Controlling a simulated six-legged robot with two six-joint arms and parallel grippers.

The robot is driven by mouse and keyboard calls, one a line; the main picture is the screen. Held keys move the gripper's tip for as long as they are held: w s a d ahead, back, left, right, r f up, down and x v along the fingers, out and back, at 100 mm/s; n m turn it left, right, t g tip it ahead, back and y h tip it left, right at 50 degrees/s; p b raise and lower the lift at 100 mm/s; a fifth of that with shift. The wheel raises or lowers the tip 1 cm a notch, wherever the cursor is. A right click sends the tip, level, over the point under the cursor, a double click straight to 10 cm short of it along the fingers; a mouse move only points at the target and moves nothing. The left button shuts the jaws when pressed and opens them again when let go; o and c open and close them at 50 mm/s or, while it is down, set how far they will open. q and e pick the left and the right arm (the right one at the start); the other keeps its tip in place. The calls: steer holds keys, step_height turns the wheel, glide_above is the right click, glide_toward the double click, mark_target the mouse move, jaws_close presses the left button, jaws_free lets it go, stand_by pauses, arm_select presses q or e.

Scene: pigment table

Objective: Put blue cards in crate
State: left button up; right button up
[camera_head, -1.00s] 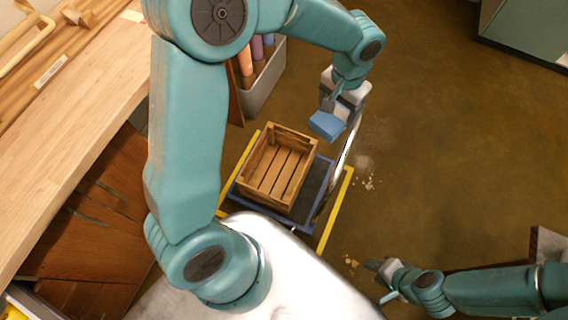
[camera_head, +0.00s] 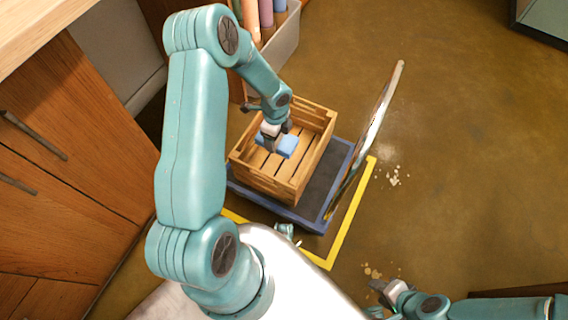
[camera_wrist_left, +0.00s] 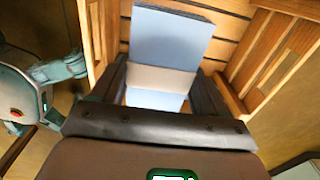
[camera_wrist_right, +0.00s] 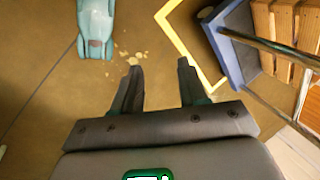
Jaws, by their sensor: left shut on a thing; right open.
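The blue cards (camera_head: 289,146) form a block with a pale band around it. My left gripper (camera_head: 275,136) is shut on this block and holds it over the inside of the wooden crate (camera_head: 246,180). In the left wrist view the blue cards (camera_wrist_left: 168,45) sit between both fingers, with the crate's slatted floor and walls around them. I cannot tell whether the block touches the crate floor. My right gripper (camera_head: 378,288) is low at the bottom right, open and empty; its fingers also show in the right wrist view (camera_wrist_right: 158,85).
The crate stands on a dark cart with a blue rim (camera_head: 310,222) and a curved metal handle (camera_head: 368,130). Yellow tape (camera_head: 350,225) marks the floor around it. A grey bin with rolls (camera_head: 284,38) stands behind. Wooden cabinets (camera_head: 70,150) are at left.

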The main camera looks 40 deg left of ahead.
arm_select(q)
step_height(320, 180, down, 20)
steer(key=b, duration=0.8)
steer(key=shift+f, duration=0.1)
arm_select(e)
step_height(320, 180, down, 8)
steer(key=w+d, duration=0.1)
steer(key=shift+w+d+r+m+t, duration=0.15)
steer(key=shift+w+m+t, duration=0.05)
steer(key=shift+m+t, duration=0.1)
arm_select(q)
steer(key=shift+f, duration=0.15)
steer(key=o, duration=1.2)
steer(key=shift+c, duration=0.2)
arm_select(e)
steer(key=shift+w, duration=0.1)
